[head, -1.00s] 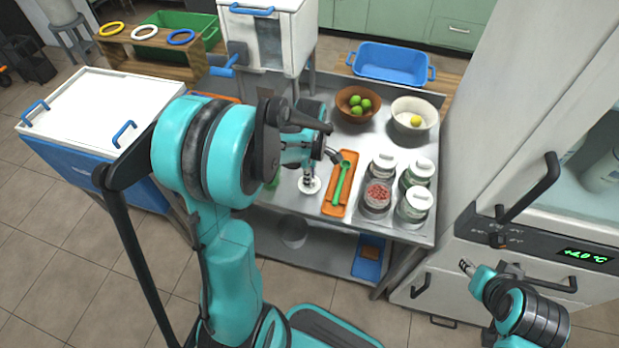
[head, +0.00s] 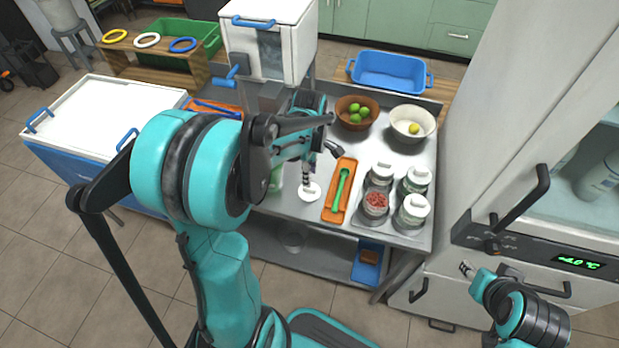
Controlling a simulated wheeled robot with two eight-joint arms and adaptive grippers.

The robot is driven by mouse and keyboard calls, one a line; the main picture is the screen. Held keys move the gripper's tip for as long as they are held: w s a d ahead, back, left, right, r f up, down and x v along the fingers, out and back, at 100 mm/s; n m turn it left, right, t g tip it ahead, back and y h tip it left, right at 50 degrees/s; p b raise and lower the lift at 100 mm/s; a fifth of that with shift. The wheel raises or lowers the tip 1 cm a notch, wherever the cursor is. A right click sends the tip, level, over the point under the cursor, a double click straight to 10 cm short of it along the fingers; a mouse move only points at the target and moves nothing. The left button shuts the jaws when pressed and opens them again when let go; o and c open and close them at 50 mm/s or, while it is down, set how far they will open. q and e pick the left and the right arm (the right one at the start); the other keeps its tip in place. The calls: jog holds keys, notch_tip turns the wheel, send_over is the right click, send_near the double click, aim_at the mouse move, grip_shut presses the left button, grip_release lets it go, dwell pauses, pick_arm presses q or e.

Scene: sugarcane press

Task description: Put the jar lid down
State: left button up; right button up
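The white jar lid (head: 309,192) lies flat on the steel table (head: 280,208), left of the orange tray. My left gripper (head: 307,179) points down right above the lid, its fingertips at the lid's far part. Whether they touch it, and how far apart they are, is too small to tell. An uncovered glass jar with red contents (head: 375,204) stands right of the tray. Several jars with white lids (head: 414,205) stand beside and behind it. My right gripper (head: 466,268) is at the lower right, away from the table, its opening unclear.
The orange tray (head: 333,213) holds a green spoon (head: 342,188). Behind are a brown bowl of limes (head: 352,122) and a white bowl with a yellow fruit (head: 407,134). A blue tub (head: 390,72) stands at the back. The fridge (head: 480,130) bounds the right side.

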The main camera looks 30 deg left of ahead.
pick_arm(q)
notch_tip(320, 180, up, 6)
jog(key=p, duration=0.2)
jog(key=s+d+r+m+t, duration=0.2)
jog(key=s+d+m, duration=0.3)
jog(key=m, duration=0.5)
jog(key=s+d+r+m+t, duration=0.3)
jog(key=s+d+m+t, duration=0.2)
jog(key=m, duration=0.5)
jog(key=shift+s+d+r+m, duration=0.3)
jog(key=shift+s+r, duration=0.05)
jog(key=shift+s, duration=0.15)
